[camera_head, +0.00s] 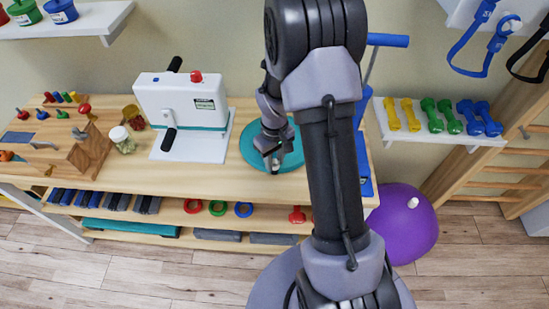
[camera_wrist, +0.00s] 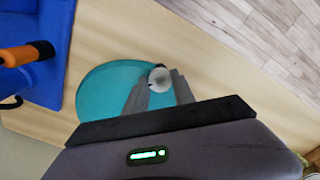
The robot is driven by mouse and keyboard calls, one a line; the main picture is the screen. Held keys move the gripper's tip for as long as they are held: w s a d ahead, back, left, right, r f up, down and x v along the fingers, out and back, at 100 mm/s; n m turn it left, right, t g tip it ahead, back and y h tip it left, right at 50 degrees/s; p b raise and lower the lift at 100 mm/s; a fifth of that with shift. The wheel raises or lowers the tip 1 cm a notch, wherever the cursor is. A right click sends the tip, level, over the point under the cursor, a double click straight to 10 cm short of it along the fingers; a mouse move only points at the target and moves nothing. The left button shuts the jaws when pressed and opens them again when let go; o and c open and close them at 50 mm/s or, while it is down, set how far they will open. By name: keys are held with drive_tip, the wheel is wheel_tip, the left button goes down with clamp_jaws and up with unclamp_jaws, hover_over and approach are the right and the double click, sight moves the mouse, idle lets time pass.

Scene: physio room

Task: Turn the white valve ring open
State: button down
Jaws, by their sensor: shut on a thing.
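The white valve ring (camera_wrist: 160,79) is a small, pale round piece at the edge of a flat teal cushion (camera_wrist: 105,88) on the wooden bench. My gripper (camera_wrist: 160,88) points down at that edge, with its two grey fingers shut on the ring from both sides. In the head view my gripper (camera_head: 273,164) is at the front edge of the teal cushion (camera_head: 250,148), and a small pale bit shows at its fingertips. The fingers hide the ring's sides, and I cannot tell how far it is turned.
A white hand-crank machine (camera_head: 185,98) stands left of the cushion, with a small jar (camera_head: 122,140) beyond it. A blue stand is right of the cushion; its blue base (camera_wrist: 50,70) shows in the wrist view. A purple ball (camera_head: 400,235) is on the floor.

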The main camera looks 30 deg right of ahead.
drive_tip(key=shift+n, duration=0.3)
idle(0.4)
drive_tip(key=c, duration=1.3)
unclamp_jaws()
wheel_tip(320, 180, up, 17)
drive_tip(key=p, duration=0.6)
drive_tip(key=shift+r, duration=0.2)
